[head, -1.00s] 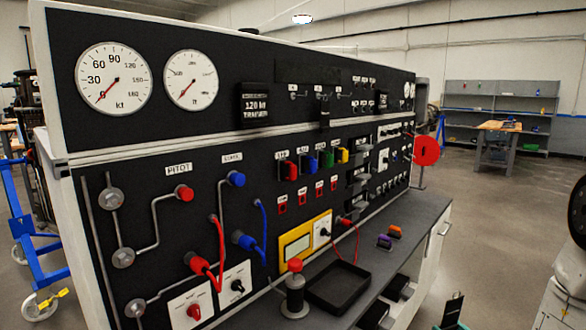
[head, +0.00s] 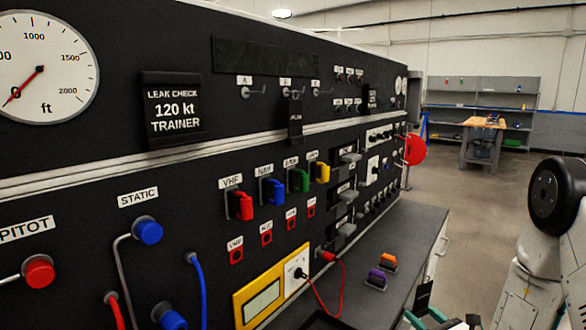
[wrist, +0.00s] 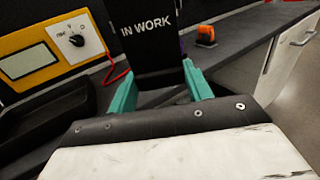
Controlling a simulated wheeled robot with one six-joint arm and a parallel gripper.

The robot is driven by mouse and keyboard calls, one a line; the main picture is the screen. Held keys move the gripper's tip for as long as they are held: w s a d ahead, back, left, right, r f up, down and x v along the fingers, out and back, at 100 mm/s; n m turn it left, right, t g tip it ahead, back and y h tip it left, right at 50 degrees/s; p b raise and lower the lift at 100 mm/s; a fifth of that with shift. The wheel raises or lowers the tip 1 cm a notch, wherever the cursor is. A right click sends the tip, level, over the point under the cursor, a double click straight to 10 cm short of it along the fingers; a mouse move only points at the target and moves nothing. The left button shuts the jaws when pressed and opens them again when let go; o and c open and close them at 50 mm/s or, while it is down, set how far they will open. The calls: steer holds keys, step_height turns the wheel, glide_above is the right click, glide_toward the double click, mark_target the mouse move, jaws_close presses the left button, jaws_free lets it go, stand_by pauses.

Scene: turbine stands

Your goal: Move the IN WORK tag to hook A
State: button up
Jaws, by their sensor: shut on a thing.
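The IN WORK tag (wrist: 150,35) is black with white lettering. In the wrist view my gripper (wrist: 160,80) has its two teal fingers shut on the tag's lower part. In the head view my gripper (head: 437,317) is at the bottom edge, right of the bench, with the dark tag (head: 423,296) rising from it. Hook A (head: 252,92) is a small metal hook under an "A" label on the upper black panel, and it is empty. My gripper is well below and to the right of it.
A dark tag (head: 295,122) hangs from the middle hook (head: 292,94); the right hook (head: 318,91) looks empty. A trainer placard (head: 173,108) sits left of hook A. Coloured plugs and a red cable (head: 340,285) project below. Orange (head: 388,261) and purple (head: 377,278) items stand on the bench.

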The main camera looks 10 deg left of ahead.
steer(key=w+a+r+n+g+y, duration=0.3)
steer(key=a+r+n+g+y, duration=0.15)
steer(key=a+r, duration=1.55)
steer(key=s+a+r+n+g+y, duration=0.1)
steer(key=s+a+r, duration=0.35)
steer(key=r, duration=0.35)
steer(key=s+a+r, duration=0.4)
steer(key=a+r, duration=0.1)
steer(key=r, duration=0.3)
steer(key=s+a+r+n+g+y, duration=0.1)
steer(key=s+a+r, duration=0.35)
steer(key=r, duration=0.45)
steer(key=shift+m, duration=0.25)
steer(key=shift+w+f+x, duration=0.1)
steer(key=shift+w+x, duration=0.05)
steer(key=shift+x, duration=1.2)
steer(key=shift+w+f+x, duration=0.1)
steer(key=shift+f+x, duration=0.05)
steer(key=shift+x, duration=1.25)
steer(key=shift+w+a, duration=0.25)
steer(key=o, duration=1.6)
steer(key=shift+d, duration=0.1)
